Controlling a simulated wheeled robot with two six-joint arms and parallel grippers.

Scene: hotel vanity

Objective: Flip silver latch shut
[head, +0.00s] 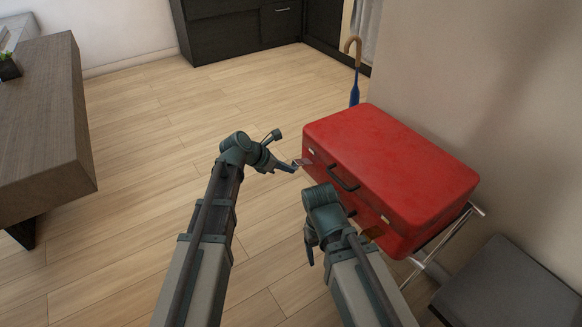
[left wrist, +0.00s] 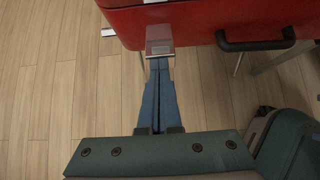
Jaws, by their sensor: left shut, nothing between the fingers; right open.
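A red suitcase (head: 400,165) lies shut on a folding metal stand at the right. A silver latch (head: 303,162) sticks out from its front, toward the left end; in the left wrist view the latch (left wrist: 160,47) hangs out below a small silver plate on the lid edge. My left gripper (head: 295,166) is shut and empty, its fingertips (left wrist: 158,66) at the latch's outer end; I cannot tell if they touch. My right gripper (head: 309,254) is open and empty, in front of the suitcase and partly hidden by its own wrist.
A blue umbrella (head: 354,88) leans behind the suitcase. A grey bench (head: 508,290) stands at the lower right. Open wooden floor lies to the left.

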